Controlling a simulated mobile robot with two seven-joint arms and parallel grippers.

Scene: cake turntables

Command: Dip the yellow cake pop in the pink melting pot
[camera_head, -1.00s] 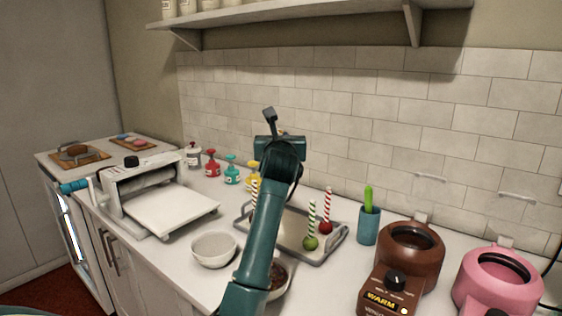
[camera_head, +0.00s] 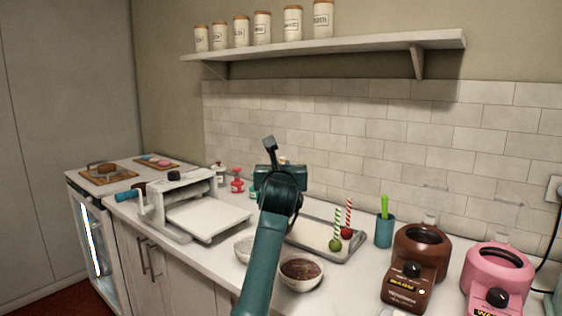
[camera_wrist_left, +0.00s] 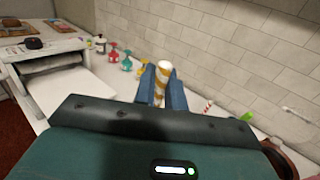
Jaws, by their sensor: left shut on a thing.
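My left gripper (camera_wrist_left: 161,78) is shut on the gold-and-white striped stick (camera_wrist_left: 159,95) of the yellow cake pop in the left wrist view, one blue finger on each side. The ball of this pop is hidden. In the head view my left arm hides the fingers and the pop; its wrist part (camera_head: 280,178) stands in front of the tray. The pink melting pot (camera_head: 481,255) stands at the far right of the counter, open on top, well to the right of the arm. My right gripper is not in view.
A tray (camera_head: 352,252) holds a green and a red pop (camera_head: 348,233). A teal cup (camera_head: 384,232) and the brown melting pot (camera_head: 418,267) stand between it and the pink pot. Bowls (camera_head: 301,286) sit in front. A shelf (camera_head: 340,46) runs above.

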